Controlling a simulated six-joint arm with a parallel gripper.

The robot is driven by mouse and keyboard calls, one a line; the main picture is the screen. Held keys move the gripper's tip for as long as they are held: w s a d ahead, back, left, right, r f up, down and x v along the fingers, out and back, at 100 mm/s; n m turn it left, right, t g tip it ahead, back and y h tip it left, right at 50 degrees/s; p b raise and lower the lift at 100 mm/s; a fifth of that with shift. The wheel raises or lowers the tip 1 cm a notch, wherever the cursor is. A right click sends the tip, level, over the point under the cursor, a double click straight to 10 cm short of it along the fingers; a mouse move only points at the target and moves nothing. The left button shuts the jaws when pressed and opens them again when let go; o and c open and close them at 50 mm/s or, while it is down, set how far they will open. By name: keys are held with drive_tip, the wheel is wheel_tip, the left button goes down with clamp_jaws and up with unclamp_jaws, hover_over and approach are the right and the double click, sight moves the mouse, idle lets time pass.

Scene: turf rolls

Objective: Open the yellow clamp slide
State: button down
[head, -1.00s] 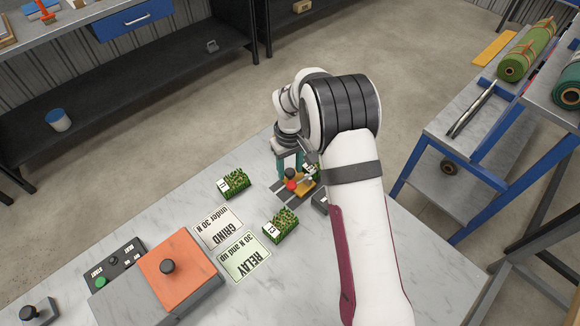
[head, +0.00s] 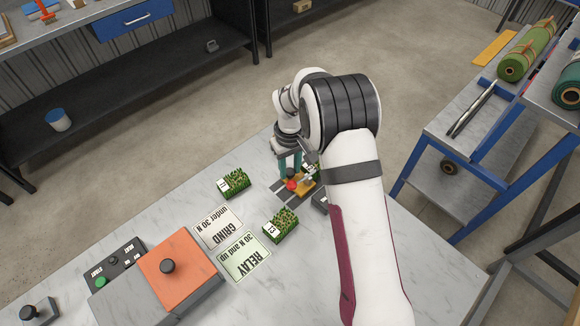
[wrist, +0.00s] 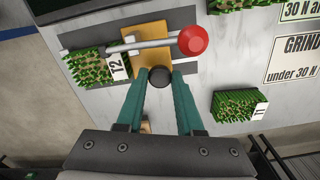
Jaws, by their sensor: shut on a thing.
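The yellow clamp slide (wrist: 148,36) lies on a dark grey base plate in the wrist view. It also shows in the head view (head: 306,187), partly hidden by my arm. A black knob (wrist: 160,76) stands at the slide's near end. My gripper (wrist: 160,80) has its two green fingers shut on this knob; it also shows in the head view (head: 290,172). A grey bar with a red ball end (wrist: 193,40) crosses over the slide. Turf piece T2 (wrist: 88,66) lies beside the slide, at the bar's other end.
Turf piece T1 (wrist: 236,104) and turf piece T3 (head: 282,226) lie on the worktop. The GRIND (head: 218,226) and RELAY (head: 245,257) cards lie flat. An orange-topped press-like device (head: 180,270) and a button box (head: 113,267) stand at the front left.

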idle(0.9)
drive_tip(key=shift+s+a, duration=0.95)
drive_tip(key=shift+a, duration=0.05)
drive_tip(key=c, duration=0.8)
unclamp_jaws()
wheel_tip(320, 180, up, 16)
drive_tip(key=shift+f, duration=0.1)
